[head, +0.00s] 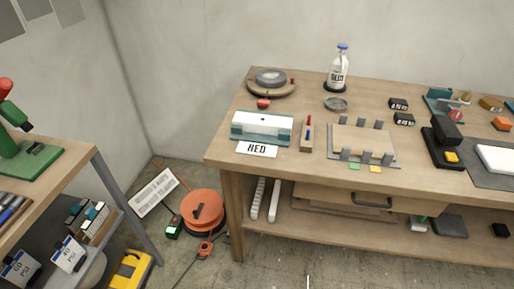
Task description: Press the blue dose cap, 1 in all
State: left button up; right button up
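A clear bottle (337,70) with a printed label stands upright on a dark round base toward the back of the wooden workbench. A blue cap (342,46) sits on top of it, in front of the wall. The label is too small to read surely. Neither of my grippers shows in the head view, and nothing touches the cap.
The workbench (226,150) carries a round dark-topped disc (270,79), a teal-and-white device (262,126), a card reading RED (257,149), a clamped board (350,139) and a black device (445,143). A second bench (75,155) stands left. An orange reel (203,207) lies on the floor between.

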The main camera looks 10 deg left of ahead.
aim_at(342, 47)
jog(key=i+l, duration=0.1)
jog(key=i, duration=1.3)
